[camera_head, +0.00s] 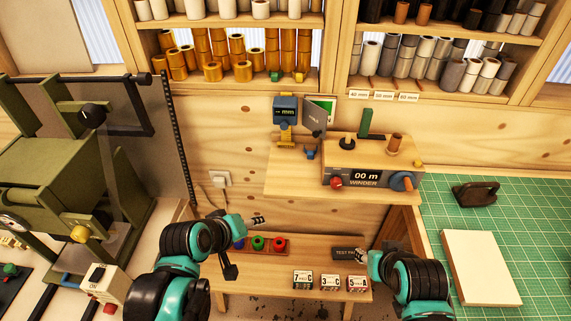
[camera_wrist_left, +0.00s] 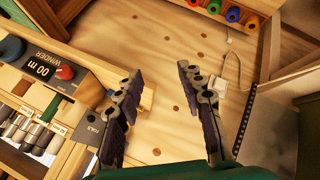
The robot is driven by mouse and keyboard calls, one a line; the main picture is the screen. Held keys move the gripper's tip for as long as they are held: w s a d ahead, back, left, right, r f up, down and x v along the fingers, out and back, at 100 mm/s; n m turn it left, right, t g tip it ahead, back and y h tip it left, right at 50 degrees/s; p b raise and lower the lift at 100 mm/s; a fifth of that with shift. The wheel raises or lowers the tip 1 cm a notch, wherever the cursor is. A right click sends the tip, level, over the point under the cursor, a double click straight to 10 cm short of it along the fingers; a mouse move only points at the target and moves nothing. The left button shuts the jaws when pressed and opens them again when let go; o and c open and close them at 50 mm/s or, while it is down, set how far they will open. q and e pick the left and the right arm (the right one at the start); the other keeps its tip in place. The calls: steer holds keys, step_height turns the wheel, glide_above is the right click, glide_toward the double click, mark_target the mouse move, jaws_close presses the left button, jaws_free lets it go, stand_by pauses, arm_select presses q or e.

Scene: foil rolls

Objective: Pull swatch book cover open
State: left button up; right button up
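The swatch book's dark grey lettered cover (camera_head: 314,119) stands at the back of the wooden bench, right of a small blue meter. A green-edged panel with a red patch (camera_head: 324,103) shows behind it. In the left wrist view the dark lettered cover (camera_wrist_left: 88,128) is at lower left, partly behind a finger. My left gripper (camera_wrist_left: 160,78) is open, with nothing between its fingers. In the head view the left gripper (camera_head: 258,220) is below and left of the book, apart from it. My right gripper (camera_head: 361,256) is low beside the lower shelf; its finger opening is unclear.
The winder (camera_head: 366,179) stands on the bench right of the book. The blue meter (camera_head: 286,109) is close on its left. Foil-roll shelves hang above. A lower shelf (camera_head: 270,278) holds coloured rings and number cards. A green cutting mat (camera_head: 440,215) lies at right.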

mark_target(314, 135)
arm_select(q)
steer(key=w+d+r+n+t+h, duration=0.1)
steer(key=w+d+r+n+h, duration=0.1)
steer(key=w+n, duration=0.3)
steer(key=w+d+r+n+t+h+p, duration=0.1)
steer(key=w+d+r+n+h, duration=0.1)
steer(key=w+d+n+h, duration=0.1)
steer(key=w+d+r+n+h+p, duration=0.1)
steer(key=w+d+r+n+h, duration=0.1)
steer(key=w+d+n, duration=0.2)
steer(key=shift+w+d+r+n+t, duration=0.1)
steer(key=shift+w+n+t, duration=0.1)
steer(key=shift+w+n, duration=0.85)
steer(key=shift+w+r+n+t, duration=0.15)
steer(key=shift+w+n, duration=0.4)
steer(key=shift+w, duration=0.9)
steer(key=w+d+n+h, duration=0.1)
steer(key=w+n, duration=0.1)
steer(key=w, duration=0.1)
steer(key=w+d+n+t, duration=0.1)
steer(key=w+d+n, duration=0.1)
steer(key=w, duration=0.1)
steer(key=w+d+r+n+t+h, duration=0.1)
steer(key=w+d+n, duration=0.1)
steer(key=w, duration=0.2)
steer(key=shift+d+n+h, duration=0.25)
steer(key=shift+n+h, duration=0.05)
jaws_close()
